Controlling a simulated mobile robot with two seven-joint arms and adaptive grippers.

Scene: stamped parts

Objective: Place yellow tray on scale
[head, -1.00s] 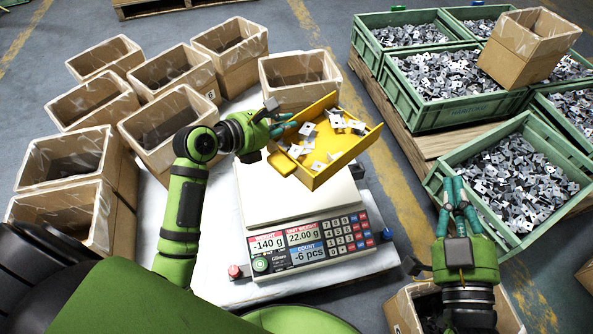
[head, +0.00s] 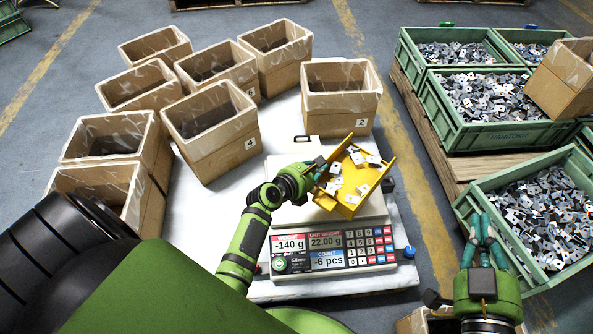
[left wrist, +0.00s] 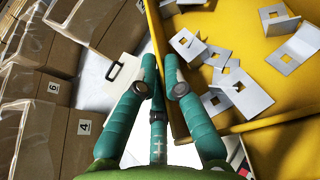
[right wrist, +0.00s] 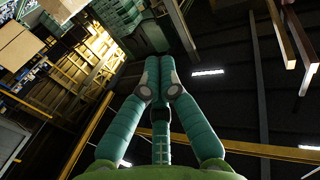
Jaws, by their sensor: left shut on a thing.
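The yellow tray (head: 351,203) holds several stamped metal parts and is tilted above the scale (head: 290,213) in the head view. My left gripper (head: 318,172) is shut on the tray's left wall; the left wrist view shows its fingers (left wrist: 160,75) pinching the yellow tray (left wrist: 240,60). The scale's display reads -140 g and -6 pcs, and the tray hides part of its plate. Whether the tray's lower edge touches the plate I cannot tell. My right gripper (head: 482,235) is empty at the right; its fingertips sit close together in the right wrist view (right wrist: 155,65).
Several lined cardboard boxes (head: 212,130) stand left of and behind the scale on the white table (head: 250,115). Green crates (head: 500,110) full of metal parts are at the right, one (head: 535,215) near my right gripper. A cardboard box leans on the crates.

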